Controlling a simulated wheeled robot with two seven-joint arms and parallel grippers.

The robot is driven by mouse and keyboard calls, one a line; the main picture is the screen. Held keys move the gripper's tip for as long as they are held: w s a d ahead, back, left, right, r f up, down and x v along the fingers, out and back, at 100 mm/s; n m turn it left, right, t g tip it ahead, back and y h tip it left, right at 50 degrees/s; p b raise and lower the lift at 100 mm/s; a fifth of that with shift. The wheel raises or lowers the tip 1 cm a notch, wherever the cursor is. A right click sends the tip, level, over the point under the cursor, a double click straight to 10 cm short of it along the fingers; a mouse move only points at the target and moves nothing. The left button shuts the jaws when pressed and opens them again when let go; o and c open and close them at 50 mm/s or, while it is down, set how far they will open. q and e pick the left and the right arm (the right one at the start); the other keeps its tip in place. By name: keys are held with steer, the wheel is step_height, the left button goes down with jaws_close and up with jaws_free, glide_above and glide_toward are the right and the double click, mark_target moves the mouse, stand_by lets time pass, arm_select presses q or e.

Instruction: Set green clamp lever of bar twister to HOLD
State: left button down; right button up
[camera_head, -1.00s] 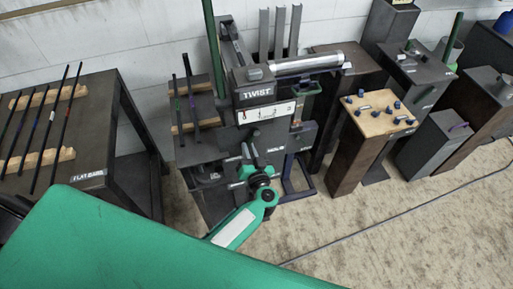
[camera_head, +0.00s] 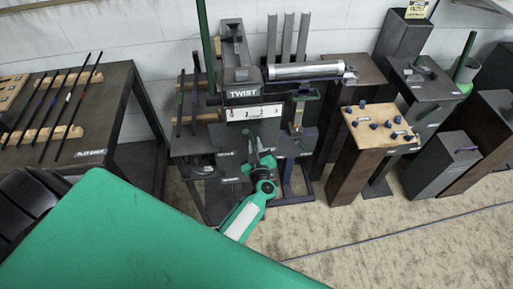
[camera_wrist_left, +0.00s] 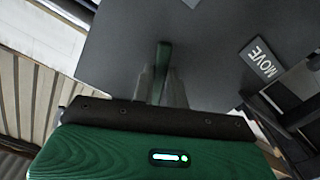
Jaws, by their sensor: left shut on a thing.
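The bar twister (camera_head: 243,92) stands in the middle of the head view, with a TWIST plate and a white scale on its front. My left gripper (camera_head: 257,150) is in front of its lower face. In the left wrist view, the green clamp lever (camera_wrist_left: 163,62) stands up between the fingers of my left gripper (camera_wrist_left: 161,88), which is shut on it. A MOVE label (camera_wrist_left: 263,60) lies to the right of the lever on the grey plate. The HOLD label cannot be made out now. My right gripper is not in view.
A dark table (camera_head: 115,108) with several flat bars on wooden racks stands at the left. A wood-topped stand (camera_head: 378,138) with blue pegs and several dark pedestals stand at the right. A cable (camera_head: 400,233) crosses the open floor in front.

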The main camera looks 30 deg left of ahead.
arm_select(q)
steer(key=shift+w+d+r+n, duration=0.25)
steer(key=shift+d+n, duration=0.2)
steer(key=shift+n, duration=0.45)
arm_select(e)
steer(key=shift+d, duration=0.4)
arm_select(q)
steer(key=c, duration=1.4)
jaws_free()
steer(key=shift+r, duration=0.1)
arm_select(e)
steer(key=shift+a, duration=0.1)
